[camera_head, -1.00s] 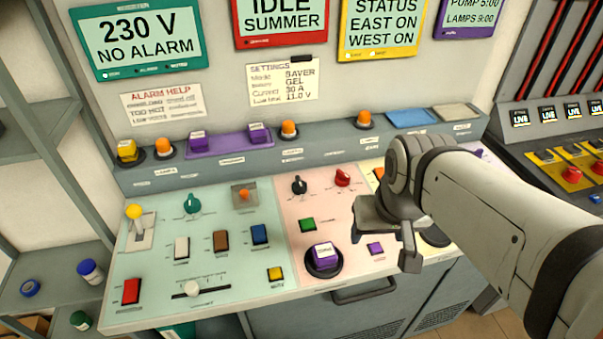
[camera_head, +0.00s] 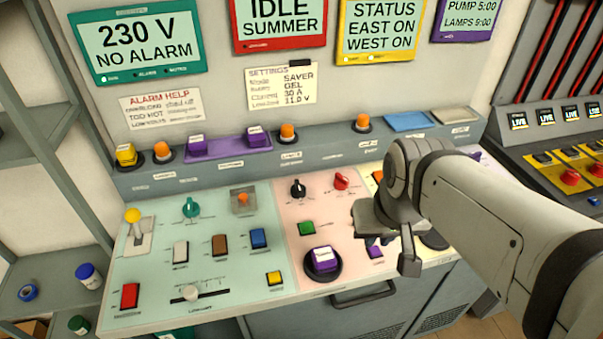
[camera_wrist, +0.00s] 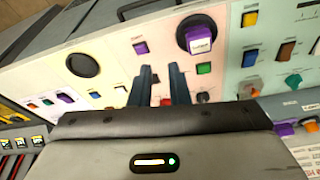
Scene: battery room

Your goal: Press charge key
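A large purple key with a white label (camera_head: 322,260) sits on a round black base in the pink section of the sloped desk. In the wrist view it is up and right of my fingers (camera_wrist: 200,38). A smaller flat purple key (camera_head: 376,252) lies to its right; the wrist view shows it too (camera_wrist: 141,47). The lettering on both is too small to read surely. My gripper (camera_wrist: 162,72) is empty, its two dark fingers slightly apart with panel showing between them. It hangs over the pink section, right of the large purple key, touching no key that I can see.
A green key (camera_head: 307,228), a black knob (camera_head: 298,188) and a red knob (camera_head: 341,181) stand close by. The green section at left holds a yellow-topped lever (camera_head: 133,216), coloured rockers and a slider (camera_head: 192,292). My arm hides much of the desk's right side.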

